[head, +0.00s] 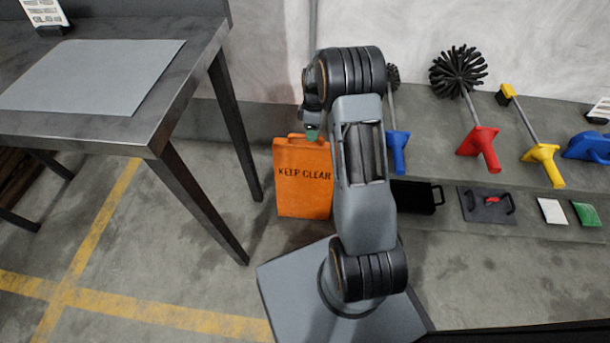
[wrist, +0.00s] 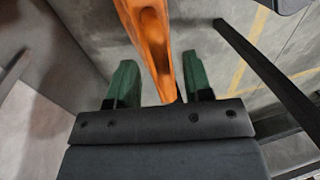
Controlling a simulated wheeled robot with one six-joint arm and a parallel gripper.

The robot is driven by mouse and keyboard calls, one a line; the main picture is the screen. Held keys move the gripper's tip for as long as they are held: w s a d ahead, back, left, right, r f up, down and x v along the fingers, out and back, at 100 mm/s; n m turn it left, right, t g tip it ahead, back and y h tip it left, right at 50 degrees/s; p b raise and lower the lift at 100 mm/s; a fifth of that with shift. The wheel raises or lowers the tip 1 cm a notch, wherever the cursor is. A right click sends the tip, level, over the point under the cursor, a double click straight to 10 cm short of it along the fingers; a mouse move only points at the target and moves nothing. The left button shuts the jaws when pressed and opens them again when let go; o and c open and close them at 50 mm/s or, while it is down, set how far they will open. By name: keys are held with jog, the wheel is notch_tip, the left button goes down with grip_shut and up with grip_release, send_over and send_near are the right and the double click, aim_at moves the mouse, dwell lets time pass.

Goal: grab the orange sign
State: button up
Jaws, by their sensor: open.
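The orange sign (head: 303,192) reads "KEEP CLEAR" and stands upright on the floor, between the table's legs and the low shelf. My gripper (head: 312,133) is at the top edge of the sign in the head view, partly hidden by my arm. In the wrist view the sign's orange top (wrist: 152,40) runs down between the two green fingers of my gripper (wrist: 160,85).
A dark table (head: 150,130) with a grey mat (head: 90,75) stands at the left, its legs close to the sign. A low shelf (head: 420,160) at the right holds brushes with coloured handles. Yellow lines (head: 150,312) mark the open floor at front left.

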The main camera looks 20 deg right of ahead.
jog(key=f, duration=0.2)
jog(key=shift+s+a+f+b, duration=0.15)
jog(key=shift+s+f+b, duration=0.1)
jog(key=shift+f+b, duration=0.15)
jog(key=shift+r, duration=0.1)
grip_shut()
dwell(1.0)
